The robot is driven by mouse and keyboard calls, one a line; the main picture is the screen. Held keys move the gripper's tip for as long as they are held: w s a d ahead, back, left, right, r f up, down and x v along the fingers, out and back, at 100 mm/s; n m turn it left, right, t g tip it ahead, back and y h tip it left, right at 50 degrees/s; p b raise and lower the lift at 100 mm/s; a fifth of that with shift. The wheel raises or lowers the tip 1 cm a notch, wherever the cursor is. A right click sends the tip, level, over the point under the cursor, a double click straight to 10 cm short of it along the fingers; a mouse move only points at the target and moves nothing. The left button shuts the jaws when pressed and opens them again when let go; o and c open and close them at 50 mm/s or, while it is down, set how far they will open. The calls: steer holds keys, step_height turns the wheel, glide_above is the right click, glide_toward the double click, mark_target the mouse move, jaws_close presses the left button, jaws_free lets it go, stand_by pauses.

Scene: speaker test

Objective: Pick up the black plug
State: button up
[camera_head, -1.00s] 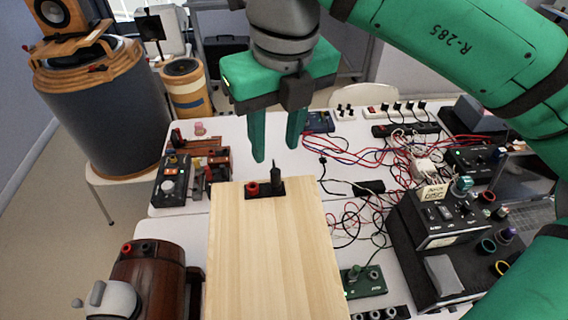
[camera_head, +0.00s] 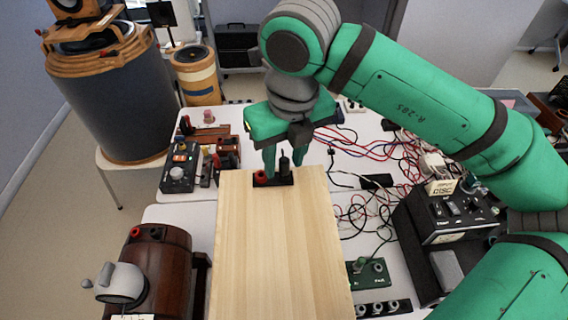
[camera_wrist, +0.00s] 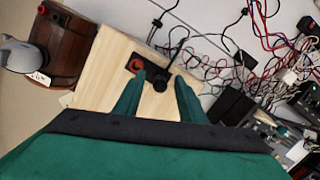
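The black plug (camera_head: 284,166) stands upright in a small black terminal plate (camera_head: 262,184) at the far end of the pale wooden box top. A red terminal (camera_head: 260,177) sits just left of it. My green gripper (camera_head: 283,165) is lowered over the plate with its two fingers apart. In the wrist view, the black plug (camera_wrist: 160,82) shows between the fingertips of my open gripper (camera_wrist: 160,78), with space on both sides. The red terminal (camera_wrist: 136,66) lies beside the left fingertip. I cannot tell whether a finger touches anything.
The wooden box top (camera_head: 275,250) is otherwise bare. A black box with knobs (camera_head: 181,167) stands on the white table to the left. Red, black and white cables (camera_head: 385,150) tangle at the right near instruments (camera_head: 445,215). A brown wooden barrel (camera_head: 155,260) stands front left.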

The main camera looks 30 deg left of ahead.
jaws_close()
steer(key=shift+r, duration=0.1)
steer(key=shift+r, duration=0.55)
steer(key=s+d+r, duration=0.8)
steer(key=s+r, duration=0.3)
steer(key=shift+d+r, duration=0.25)
steer(key=shift+r, duration=0.1)
steer(key=shift+r, duration=0.15)
steer(key=shift+r, duration=1.8)
